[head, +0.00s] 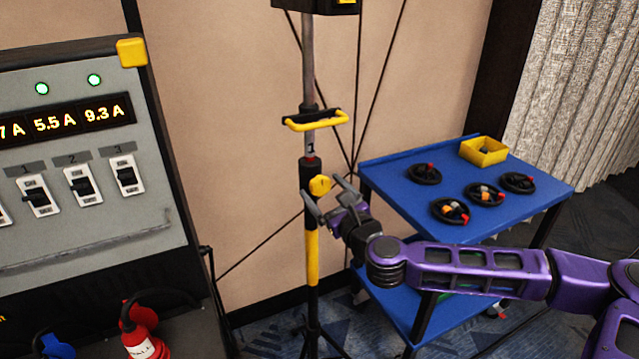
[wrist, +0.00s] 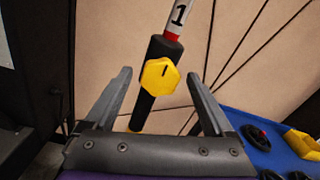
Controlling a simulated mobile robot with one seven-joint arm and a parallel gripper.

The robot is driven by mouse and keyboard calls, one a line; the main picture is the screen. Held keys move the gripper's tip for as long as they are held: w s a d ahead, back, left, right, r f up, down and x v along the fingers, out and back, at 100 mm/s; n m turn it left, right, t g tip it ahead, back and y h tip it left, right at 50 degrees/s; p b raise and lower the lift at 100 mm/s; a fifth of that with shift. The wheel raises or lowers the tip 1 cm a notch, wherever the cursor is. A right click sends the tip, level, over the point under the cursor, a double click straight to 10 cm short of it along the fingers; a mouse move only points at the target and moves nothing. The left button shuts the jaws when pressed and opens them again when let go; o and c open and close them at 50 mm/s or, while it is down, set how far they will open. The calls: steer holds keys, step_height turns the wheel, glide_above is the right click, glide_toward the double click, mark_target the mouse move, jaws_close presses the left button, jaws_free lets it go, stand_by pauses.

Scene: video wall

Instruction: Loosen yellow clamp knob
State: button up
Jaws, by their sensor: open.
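The yellow clamp knob (head: 320,185) sits on the black collar of an upright stand pole (head: 312,240). In the wrist view the knob (wrist: 160,77) is a faceted yellow disc with a dark mark, ahead of my fingers and roughly centred between them. My gripper (head: 322,200) is open and empty, with its fingers pointing at the pole around knob height. The fingers (wrist: 161,85) also show in the wrist view, one on each side of the pole. I cannot tell whether either finger touches the knob or pole. A label "1" (wrist: 179,14) is on the pole above the collar.
A yellow handle (head: 316,121) juts from the pole above the knob. A blue cart (head: 390,168) with coiled black cables and a yellow bin (head: 484,151) stands right. A grey switch panel (head: 85,150) and red extinguisher (head: 140,335) are left. Thin cables run behind the pole.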

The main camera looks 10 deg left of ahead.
steer(key=shift+w+a, duration=0.15)
steer(key=shift+w, duration=0.05)
steer(key=c, duration=1.4)
